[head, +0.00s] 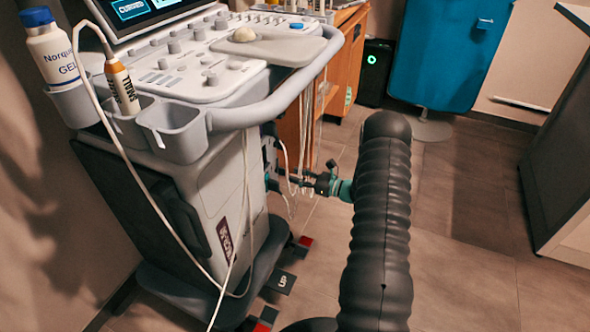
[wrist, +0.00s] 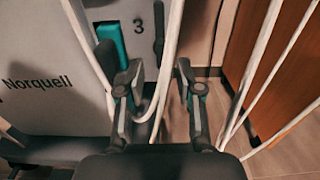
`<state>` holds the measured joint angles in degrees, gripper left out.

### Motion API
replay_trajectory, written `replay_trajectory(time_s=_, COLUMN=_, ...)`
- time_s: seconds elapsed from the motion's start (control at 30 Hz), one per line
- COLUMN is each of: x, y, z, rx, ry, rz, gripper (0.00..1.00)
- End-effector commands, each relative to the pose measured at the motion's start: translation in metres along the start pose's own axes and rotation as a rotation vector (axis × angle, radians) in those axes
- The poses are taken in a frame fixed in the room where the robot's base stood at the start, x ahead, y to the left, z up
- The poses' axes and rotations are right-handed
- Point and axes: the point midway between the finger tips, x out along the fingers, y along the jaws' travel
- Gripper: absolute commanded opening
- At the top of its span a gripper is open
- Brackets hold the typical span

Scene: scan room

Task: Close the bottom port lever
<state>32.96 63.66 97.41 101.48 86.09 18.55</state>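The ultrasound cart (head: 228,190) stands at the left in the head view, and its grey side panel (wrist: 45,95) fills the left of the wrist view. A teal part (wrist: 112,45) sits on that side beside a printed "3", with a dark upright piece (wrist: 159,20) to its right. I cannot tell which of these is the bottom port lever. My gripper (wrist: 160,72) is open, its two fingers apart below and right of the teal part. A white cable (wrist: 163,95) runs between the fingers in the picture. In the head view my gripper (head: 310,181) is small beside the cart's side.
Several white cables (head: 306,130) hang around my gripper. An orange-brown wooden cabinet (wrist: 258,60) stands to the right. A gel bottle (head: 53,50) and probe (head: 121,87) sit in the cart's holders. Grey tiled floor (head: 465,210) is open to the right.

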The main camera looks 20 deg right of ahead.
Motion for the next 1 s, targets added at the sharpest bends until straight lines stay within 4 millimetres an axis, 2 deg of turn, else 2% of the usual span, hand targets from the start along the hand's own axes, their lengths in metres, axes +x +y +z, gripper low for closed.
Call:
replay_trajectory(time_s=0.1, x=0.020, y=0.001, z=0.000, rx=-0.001, ry=-0.001, rz=0.002, gripper=0.35)
replay_trajectory(time_s=0.3, x=0.041, y=-0.001, z=0.000, rx=0.000, ry=0.000, rz=-0.001, gripper=0.35)
replay_trajectory(time_s=0.7, x=0.047, y=-0.001, z=0.000, rx=0.000, ry=0.000, rz=-0.002, gripper=0.35)
replay_trajectory(time_s=0.73, x=0.047, y=-0.001, z=0.000, rx=0.000, ry=0.000, rz=-0.002, gripper=0.30)
replay_trajectory(time_s=0.8, x=0.047, y=-0.001, z=0.000, rx=0.000, ry=0.000, rz=-0.002, gripper=0.13)
replay_trajectory(time_s=0.87, x=0.047, y=-0.001, z=0.000, rx=0.000, ry=0.000, rz=-0.002, gripper=0.00)
replay_trajectory(time_s=1.0, x=0.047, y=-0.001, z=0.000, rx=0.000, ry=0.000, rz=-0.002, gripper=0.00)
